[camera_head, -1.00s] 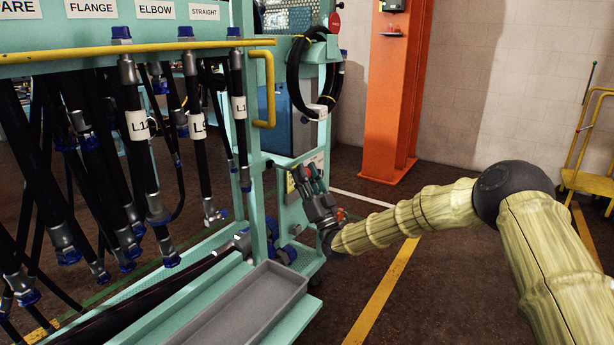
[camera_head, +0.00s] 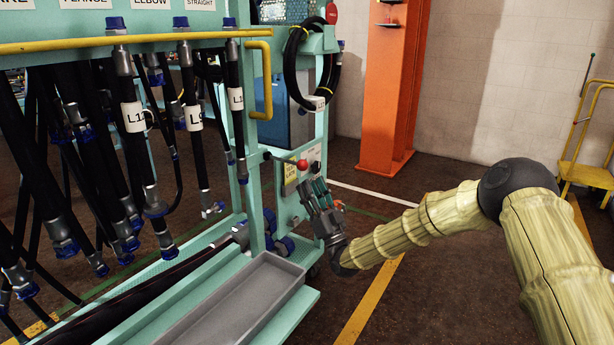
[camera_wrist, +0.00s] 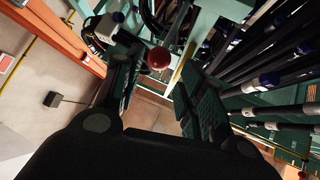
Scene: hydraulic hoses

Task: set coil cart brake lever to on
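The coil cart (camera_head: 257,180) is a teal frame hung with black hoses. Its brake lever (camera_head: 302,165) is a dark rod with a red ball knob, sticking out near the end panel with small labels. In the head view my gripper (camera_head: 318,190) is just below and right of the knob, fingers pointing up toward the cart. In the wrist view the red knob (camera_wrist: 158,58) shows between my two spread fingers (camera_wrist: 160,75), toward their tips. The fingers are apart with nothing held; contact with the knob cannot be told.
A grey tray (camera_head: 232,305) lies on the cart's lower shelf. A yellow handle (camera_head: 264,80) and a coiled black hose (camera_head: 292,65) are on the cart's end. An orange column (camera_head: 392,90) and a yellow step cart (camera_head: 588,172) stand behind. Floor right of the cart is open.

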